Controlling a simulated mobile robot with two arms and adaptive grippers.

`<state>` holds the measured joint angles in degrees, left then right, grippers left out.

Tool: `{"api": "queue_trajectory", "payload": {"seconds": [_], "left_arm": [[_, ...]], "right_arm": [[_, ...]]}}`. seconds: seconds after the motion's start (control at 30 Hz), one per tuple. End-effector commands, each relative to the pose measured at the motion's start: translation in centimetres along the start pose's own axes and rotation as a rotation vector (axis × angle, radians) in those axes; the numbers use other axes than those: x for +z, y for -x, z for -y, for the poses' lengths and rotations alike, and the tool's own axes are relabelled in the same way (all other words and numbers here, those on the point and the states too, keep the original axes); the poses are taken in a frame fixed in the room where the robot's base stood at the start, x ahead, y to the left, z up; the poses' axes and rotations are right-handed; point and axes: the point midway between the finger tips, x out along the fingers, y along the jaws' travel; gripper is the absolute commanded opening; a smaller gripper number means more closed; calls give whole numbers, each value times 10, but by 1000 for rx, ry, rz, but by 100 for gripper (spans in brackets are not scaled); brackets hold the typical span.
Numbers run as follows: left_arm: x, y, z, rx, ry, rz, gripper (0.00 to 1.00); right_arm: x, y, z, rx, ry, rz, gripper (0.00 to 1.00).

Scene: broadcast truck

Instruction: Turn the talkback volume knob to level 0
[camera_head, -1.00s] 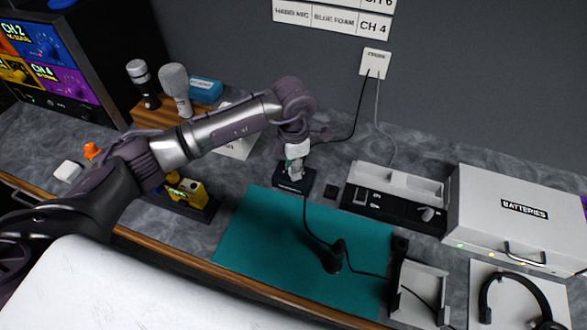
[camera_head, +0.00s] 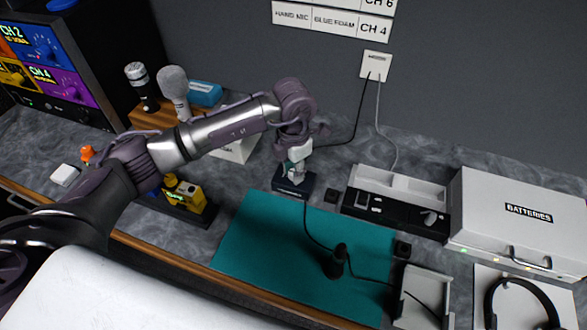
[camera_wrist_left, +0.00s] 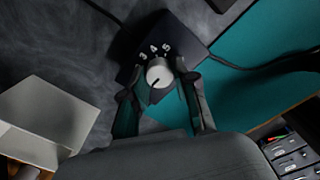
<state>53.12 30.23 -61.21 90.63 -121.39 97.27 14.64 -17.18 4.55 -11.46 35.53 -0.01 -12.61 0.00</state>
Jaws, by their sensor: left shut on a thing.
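The talkback volume knob (camera_wrist_left: 159,73) is a round silver dial with a dark pointer line, on a small dark box (camera_wrist_left: 183,35) with white numerals; 3, 4 and 5 are readable in the left wrist view. The pointer line runs toward the lower left of that view, and the numerals there are hidden. My right gripper is not in view.
The teal mat (camera_head: 255,240) carries a black upright object (camera_head: 337,262) and a cable. A battery charger (camera_head: 395,210) and a white batteries case (camera_head: 515,220) stand to the right. Yellow devices (camera_head: 185,193) and microphones (camera_head: 173,85) are to the left.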

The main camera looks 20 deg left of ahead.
Motion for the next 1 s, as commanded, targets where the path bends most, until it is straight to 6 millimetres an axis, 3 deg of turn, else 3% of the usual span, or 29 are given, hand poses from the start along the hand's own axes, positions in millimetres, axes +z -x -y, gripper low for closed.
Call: {"api": "queue_trajectory", "payload": {"seconds": [0.03, 0.07, 0.2, 0.6, 1.0], "left_arm": [[0, 1, -1, 1, 0, 1, 0], [0, 1, -1, 1, 0, 1, 30], [0, 1, 0, 1, 0, 1, 53], [0, 8, -1, 2, -1, 2, 54], [1, 86, -1, 3, -1, 4, 54]], "right_arm": [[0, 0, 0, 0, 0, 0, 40], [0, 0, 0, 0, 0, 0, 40], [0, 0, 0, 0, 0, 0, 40], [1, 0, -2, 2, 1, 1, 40], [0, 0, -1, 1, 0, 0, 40]]}}
